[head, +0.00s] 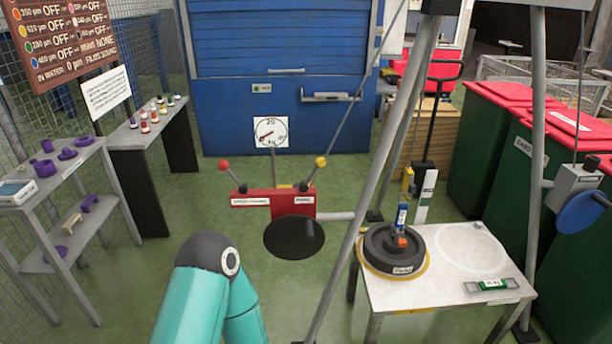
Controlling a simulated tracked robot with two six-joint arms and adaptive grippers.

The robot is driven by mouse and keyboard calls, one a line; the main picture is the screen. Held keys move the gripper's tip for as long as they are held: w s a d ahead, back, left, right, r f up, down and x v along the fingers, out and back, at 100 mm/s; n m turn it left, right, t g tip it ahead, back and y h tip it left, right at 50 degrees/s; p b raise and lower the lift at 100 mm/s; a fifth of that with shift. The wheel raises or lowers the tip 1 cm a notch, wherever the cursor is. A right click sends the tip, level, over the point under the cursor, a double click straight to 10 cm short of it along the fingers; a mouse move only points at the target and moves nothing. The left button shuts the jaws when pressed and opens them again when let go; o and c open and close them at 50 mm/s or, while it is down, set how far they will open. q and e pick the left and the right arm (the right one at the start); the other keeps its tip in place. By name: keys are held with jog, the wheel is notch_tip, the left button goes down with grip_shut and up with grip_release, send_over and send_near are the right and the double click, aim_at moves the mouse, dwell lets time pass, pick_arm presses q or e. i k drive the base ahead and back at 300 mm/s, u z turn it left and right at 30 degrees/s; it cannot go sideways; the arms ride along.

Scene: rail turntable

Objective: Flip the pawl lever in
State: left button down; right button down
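No part is labelled as a pawl lever that I can read. A red box (272,201) with white labels carries a lever with a red knob (224,165) and a lever with a yellow knob (320,162), tilted outward to left and right. A black disc with a handle (290,238) sits at its front. At the right, a grey winch box (574,188) on a post has a small dark piece (592,163) on top and a blue crank wheel (581,213). Neither gripper is in view; only a teal arm link of mine shows at the bottom, apart from these parts.
A white table (455,303) at the right holds a black round weight (378,262) and a green level. Slanting grey poles (372,185) stand between it and the red box. Shelves (85,225) with purple parts stand left. Green bins (478,140) stand right.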

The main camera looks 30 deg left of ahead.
aim_at(320, 163)
jog(key=z, duration=0.15)
jog(key=i, duration=0.9)
jog(key=u, duration=0.05)
